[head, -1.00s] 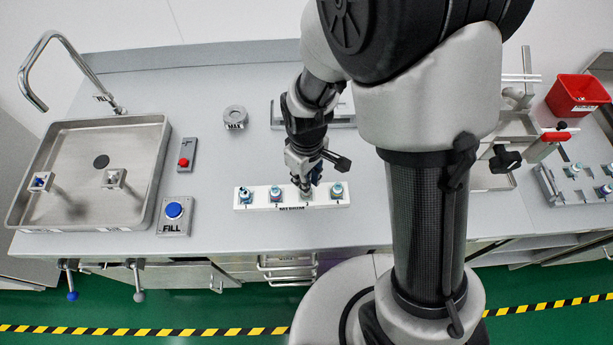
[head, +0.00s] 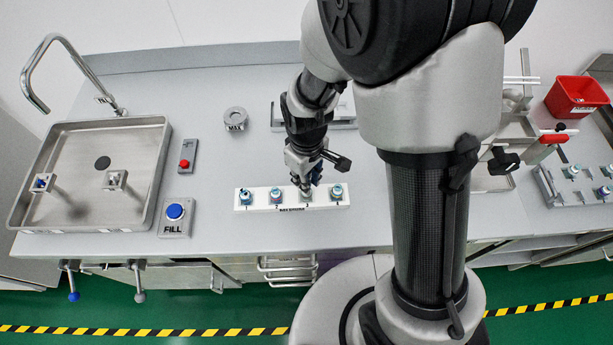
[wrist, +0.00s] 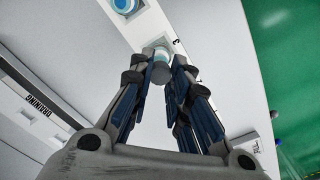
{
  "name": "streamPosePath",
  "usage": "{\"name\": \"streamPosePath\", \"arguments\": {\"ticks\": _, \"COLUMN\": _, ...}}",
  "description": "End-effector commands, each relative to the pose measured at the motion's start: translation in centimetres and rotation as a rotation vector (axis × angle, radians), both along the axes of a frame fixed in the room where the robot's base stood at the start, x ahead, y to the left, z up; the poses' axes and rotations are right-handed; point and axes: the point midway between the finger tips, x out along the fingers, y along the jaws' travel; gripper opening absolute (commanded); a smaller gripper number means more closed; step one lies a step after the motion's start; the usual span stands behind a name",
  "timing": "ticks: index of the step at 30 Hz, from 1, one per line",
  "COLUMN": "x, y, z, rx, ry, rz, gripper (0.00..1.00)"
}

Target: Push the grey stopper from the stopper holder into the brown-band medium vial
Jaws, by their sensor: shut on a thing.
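The white medium rack (head: 262,205) lies on the bench near its front edge, with several vials standing in a row at numbered places. My gripper (head: 305,187) points down at place 3 of this rack. In the wrist view my gripper (wrist: 161,67) is shut on the grey stopper (wrist: 161,74), held between its fingertips. The stopper is in line with the top of a pale vial with a teal edge (wrist: 157,51). Whether it is seated in that vial I cannot tell. No brown band can be made out; the fingers hide part of place 3.
Neighbouring vials (head: 276,193) and (head: 337,190) stand close on both sides of my gripper. A FILL button (head: 174,211) and a steel sink (head: 85,205) are to the left. A red bin (head: 577,94) is far right.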

Motion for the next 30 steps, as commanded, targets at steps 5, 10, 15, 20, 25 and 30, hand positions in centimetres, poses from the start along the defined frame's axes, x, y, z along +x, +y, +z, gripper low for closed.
{"name": "streamPosePath", "arguments": {"ticks": 5, "x": 0.0, "y": 0.0, "z": -0.2, "rx": 0.0, "ry": 0.0, "rz": 0.0, "gripper": 0.08}}
{"name": "streamPosePath", "arguments": {"ticks": 10, "x": 0.0, "y": 0.0, "z": -0.4, "rx": 0.0, "ry": 0.0, "rz": 0.0, "gripper": 0.08}}
{"name": "streamPosePath", "arguments": {"ticks": 15, "x": 0.0, "y": 0.0, "z": -0.6, "rx": 0.0, "ry": 0.0, "rz": 0.0, "gripper": 0.08}}
{"name": "streamPosePath", "arguments": {"ticks": 20, "x": 0.0, "y": 0.0, "z": -0.8, "rx": 0.0, "ry": 0.0, "rz": 0.0, "gripper": 0.08}}
{"name": "streamPosePath", "arguments": {"ticks": 25, "x": 0.0, "y": 0.0, "z": -1.0, "rx": 0.0, "ry": 0.0, "rz": 0.0, "gripper": 0.08}}
{"name": "streamPosePath", "arguments": {"ticks": 30, "x": 0.0, "y": 0.0, "z": -1.2, "rx": 0.0, "ry": 0.0, "rz": 0.0, "gripper": 0.08}}
